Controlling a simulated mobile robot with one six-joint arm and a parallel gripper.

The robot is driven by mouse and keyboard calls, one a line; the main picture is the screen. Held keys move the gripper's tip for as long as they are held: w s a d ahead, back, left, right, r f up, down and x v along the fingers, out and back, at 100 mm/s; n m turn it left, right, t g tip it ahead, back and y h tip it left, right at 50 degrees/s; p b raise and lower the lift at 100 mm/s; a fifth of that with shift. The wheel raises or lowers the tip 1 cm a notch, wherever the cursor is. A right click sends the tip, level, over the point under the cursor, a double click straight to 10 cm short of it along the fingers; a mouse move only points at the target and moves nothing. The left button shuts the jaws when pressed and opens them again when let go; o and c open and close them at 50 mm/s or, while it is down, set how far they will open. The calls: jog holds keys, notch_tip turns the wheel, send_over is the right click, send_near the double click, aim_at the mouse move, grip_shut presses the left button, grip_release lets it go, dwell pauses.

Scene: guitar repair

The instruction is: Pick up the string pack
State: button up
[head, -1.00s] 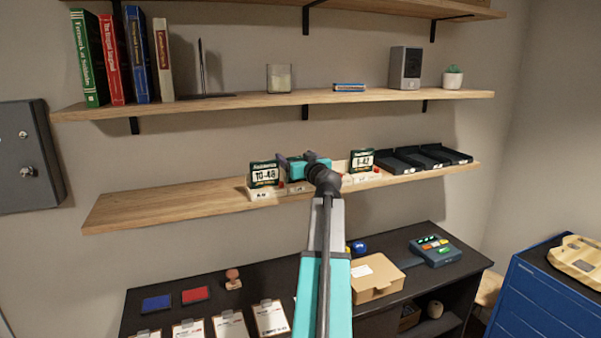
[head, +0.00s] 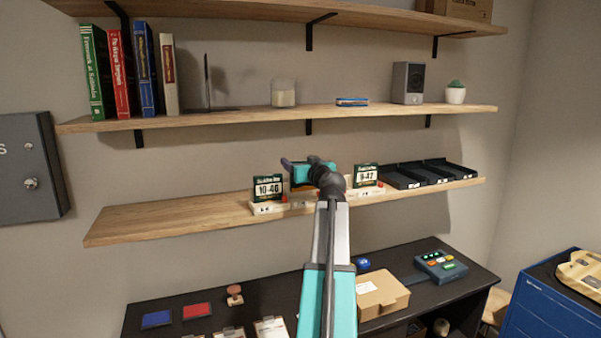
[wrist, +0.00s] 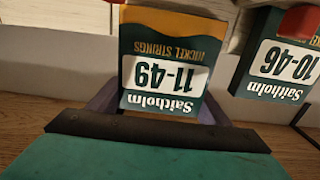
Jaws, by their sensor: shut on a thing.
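A dark green and orange string pack marked 11-49 (wrist: 165,62) fills the middle of the wrist view, upside down in the picture. My gripper (wrist: 160,108) is shut on it, with purple fingers at its two sides. A pack marked 9-42 (head: 366,176) stands to the right. I cannot tell whether the held pack is clear of its holder.
The middle shelf (head: 150,222) is bare on the left. Pale holders (head: 270,208) carry the packs, and black trays (head: 430,173) lie to the right. The upper shelf (head: 230,118) with books and a speaker is above; a dark bench (head: 290,305) is below.

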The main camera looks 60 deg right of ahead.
notch_tip(320, 180, up, 7)
jog(key=b, duration=0.2)
jog(key=shift+f, duration=0.2)
dwell(0.7)
